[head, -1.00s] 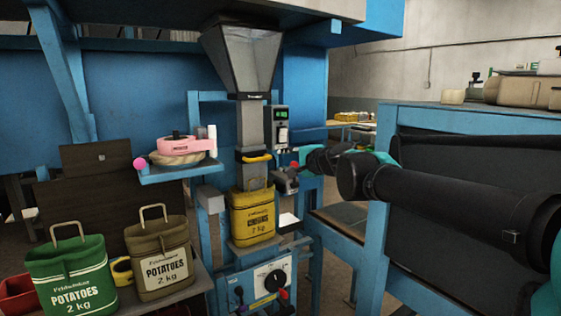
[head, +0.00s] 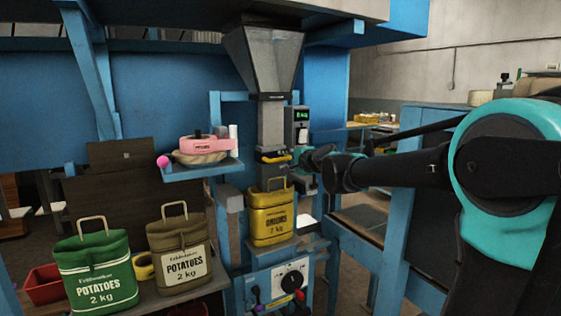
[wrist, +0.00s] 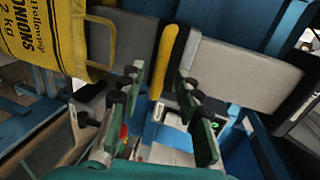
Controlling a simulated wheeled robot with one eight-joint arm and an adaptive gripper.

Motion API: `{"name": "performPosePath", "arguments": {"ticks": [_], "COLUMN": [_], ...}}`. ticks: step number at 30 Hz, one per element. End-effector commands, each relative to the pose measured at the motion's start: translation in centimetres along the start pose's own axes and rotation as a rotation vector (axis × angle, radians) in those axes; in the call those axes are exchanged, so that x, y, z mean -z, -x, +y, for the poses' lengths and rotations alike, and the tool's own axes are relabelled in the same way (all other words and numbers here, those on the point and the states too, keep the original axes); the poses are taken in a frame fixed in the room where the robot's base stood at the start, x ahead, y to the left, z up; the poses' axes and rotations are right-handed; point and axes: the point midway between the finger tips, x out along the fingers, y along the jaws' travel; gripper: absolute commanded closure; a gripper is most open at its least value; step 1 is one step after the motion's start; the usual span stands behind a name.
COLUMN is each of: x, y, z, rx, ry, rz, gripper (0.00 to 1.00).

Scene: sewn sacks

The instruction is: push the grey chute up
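The grey chute (head: 271,128) hangs upright below a grey funnel hopper (head: 265,60). It carries a yellow handle (head: 276,160) near its lower end. In the wrist view the chute (wrist: 240,75) lies across the picture, with the yellow handle (wrist: 169,58) standing out in front. My gripper (wrist: 160,82) is open, with one fingertip on each side of the handle's near end; I see gaps and cannot tell any touch. In the head view my gripper (head: 298,159) is at the right of the handle, partly hidden by my wrist. A yellow onion sack (head: 272,220) stands under the chute.
Green (head: 96,272) and brown (head: 181,258) potato sacks stand on a bench at the lower left. A blue shelf (head: 203,169) with a pink-topped item is left of the chute. A control box (head: 301,127) is close on the right. A dial panel (head: 282,282) is below.

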Motion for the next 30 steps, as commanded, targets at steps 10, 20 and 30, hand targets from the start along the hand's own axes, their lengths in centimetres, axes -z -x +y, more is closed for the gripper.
{"name": "performPosePath", "arguments": {"ticks": [10, 20, 30], "x": [0.0, 0.0, 0.0], "y": [-3.4, -3.6, -3.6], "z": [0.0, 0.0, 0.0], "rx": [0.0, 0.0, 0.0], "ry": [0.001, 0.0, 0.0], "rz": [-0.001, 0.0, 0.0], "gripper": [0.67, 0.67, 1.0]}}
